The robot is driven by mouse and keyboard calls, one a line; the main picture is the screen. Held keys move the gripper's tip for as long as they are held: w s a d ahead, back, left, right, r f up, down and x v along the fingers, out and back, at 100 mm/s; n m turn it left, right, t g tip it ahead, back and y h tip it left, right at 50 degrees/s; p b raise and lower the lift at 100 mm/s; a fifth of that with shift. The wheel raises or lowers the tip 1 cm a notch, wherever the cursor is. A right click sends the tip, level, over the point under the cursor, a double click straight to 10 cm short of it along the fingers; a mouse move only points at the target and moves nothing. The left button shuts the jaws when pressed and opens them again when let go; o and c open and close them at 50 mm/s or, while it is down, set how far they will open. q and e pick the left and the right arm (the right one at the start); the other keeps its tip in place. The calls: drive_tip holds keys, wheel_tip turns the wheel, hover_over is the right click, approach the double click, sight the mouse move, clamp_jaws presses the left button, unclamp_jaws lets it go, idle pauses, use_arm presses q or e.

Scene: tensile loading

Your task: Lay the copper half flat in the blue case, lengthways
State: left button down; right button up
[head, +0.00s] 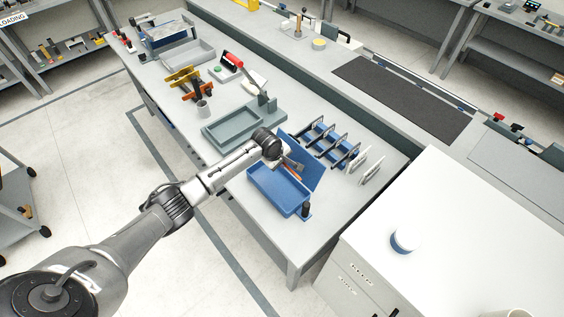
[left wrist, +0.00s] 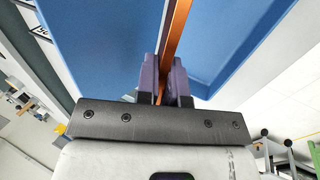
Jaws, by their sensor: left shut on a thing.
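The blue case (head: 262,197) lies open on the grey bench, with its blue lid (head: 307,166) tilted up on the far side. My left gripper (head: 286,164) is over the case, close to the lid. In the left wrist view the gripper's purple fingers (left wrist: 167,88) are shut on the copper half (left wrist: 178,28), a thin orange strip that runs up out of the picture. Blue surfaces of the case (left wrist: 105,45) fill the area behind it. I cannot tell whether the strip touches the case floor. My right gripper is not in view.
A grey-green tray (head: 210,135) stands left of the case. A blue rack (head: 335,148) with black handles stands to the right, with white pieces (head: 371,170) beside it. A small dark cylinder (head: 306,210) stands at the case's near right corner. A white cabinet (head: 450,220) is at lower right.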

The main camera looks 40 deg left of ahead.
use_arm(q)
drive_tip(key=f+t+b, duration=0.1)
drive_tip(key=b, duration=0.2)
drive_tip(key=f+t+b, duration=0.1)
drive_tip(key=f+b, duration=0.1)
drive_tip(key=b, duration=0.2)
drive_tip(key=s+f+t+b, duration=0.1)
drive_tip(key=f+b, duration=0.1)
drive_tip(key=b, duration=0.1)
drive_tip(key=shift+a+t+h, duration=0.1)
drive_tip(key=shift+t+h, duration=0.3)
drive_tip(key=f+b, duration=0.1)
drive_tip(key=b, duration=0.2)
drive_tip(key=shift+t, duration=0.4)
drive_tip(key=shift+f, duration=0.25)
drive_tip(key=shift+f+b, duration=0.55)
drive_tip(key=shift+f, duration=1.75)
drive_tip(key=shift+f, duration=0.25)
